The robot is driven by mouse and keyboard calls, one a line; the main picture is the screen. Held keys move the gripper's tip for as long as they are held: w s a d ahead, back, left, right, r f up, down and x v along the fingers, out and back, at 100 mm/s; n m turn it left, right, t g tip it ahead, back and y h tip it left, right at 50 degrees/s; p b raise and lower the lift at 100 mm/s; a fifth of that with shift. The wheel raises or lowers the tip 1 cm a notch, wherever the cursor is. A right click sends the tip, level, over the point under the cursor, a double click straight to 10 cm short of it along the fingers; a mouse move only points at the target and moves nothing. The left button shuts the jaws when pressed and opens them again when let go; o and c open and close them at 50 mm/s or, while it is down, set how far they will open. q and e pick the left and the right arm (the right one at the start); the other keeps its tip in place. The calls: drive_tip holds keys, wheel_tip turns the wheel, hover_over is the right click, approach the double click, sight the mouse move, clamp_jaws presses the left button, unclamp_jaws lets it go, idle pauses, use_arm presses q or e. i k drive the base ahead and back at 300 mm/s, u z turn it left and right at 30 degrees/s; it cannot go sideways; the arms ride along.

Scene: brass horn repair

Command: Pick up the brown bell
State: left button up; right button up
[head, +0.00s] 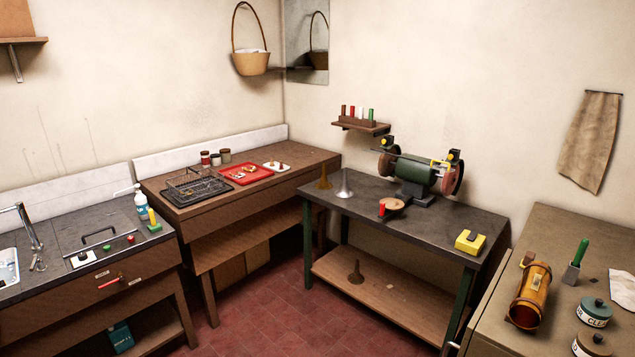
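Several small flared bells show in the head view. A dark brown bell (356,273) stands upright, flare down, on the lower wooden shelf of the grinder bench. A golden-brown bell (323,177) stands flare down on the bench top at its left back corner. A silver-grey bell (345,185) stands beside it to the right. Neither of my grippers is in view, so no bell is seen in a gripper.
The dark-topped bench (425,226) also bears a green grinder (417,174), a round wooden block (391,204) and a yellow box (470,242). A wooden table (295,164) with a red tray (246,174) stands left of it. Red floor (270,310) lies clear in front.

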sight(356, 279)
drive_tip(key=u, duration=0.5)
drive_tip(key=i, duration=3.85)
drive_tip(key=z, duration=0.9)
drive_tip(key=i, duration=0.7)
drive_tip(key=z, duration=0.4)
